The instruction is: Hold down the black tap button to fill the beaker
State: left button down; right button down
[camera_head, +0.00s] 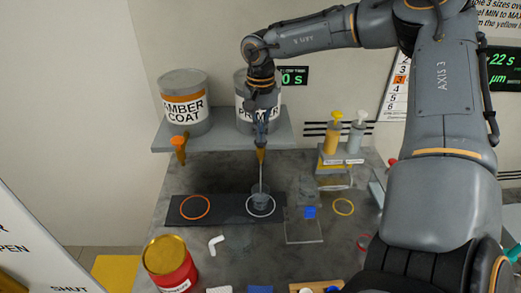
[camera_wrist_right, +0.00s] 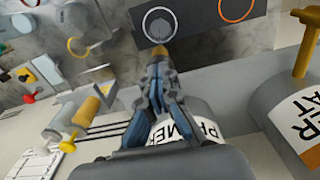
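The PRIMER can (camera_head: 243,115) stands on a grey shelf; my right gripper partly covers it. My right gripper (camera_head: 261,138) points down in front of the can, its blue-grey fingers together, right above the orange-yellow tap spout (camera_head: 261,156). The spout also shows just beyond the fingertips in the right wrist view (camera_wrist_right: 160,50). The black button is hidden behind the fingers, so I cannot see contact. The small beaker (camera_head: 261,201) stands upright below the spout, on the white ring of a dark mat (camera_head: 228,212). A thin grey streak runs from spout to beaker, like a stream. My left gripper is out of view.
The AMBER COAT can (camera_head: 184,103) with an orange tap (camera_head: 179,148) stands left on the shelf (camera_head: 222,141). An orange ring (camera_head: 195,207) marks the mat's left. Pump bottles (camera_head: 333,133) stand right. A red can (camera_head: 170,266) and a white elbow piece (camera_head: 216,244) are nearer.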

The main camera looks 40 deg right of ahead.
jog(key=shift+r, duration=0.1)
notch_tip(320, 180, up, 7)
jog(key=p, duration=0.3)
jog(key=shift+p, duration=0.4)
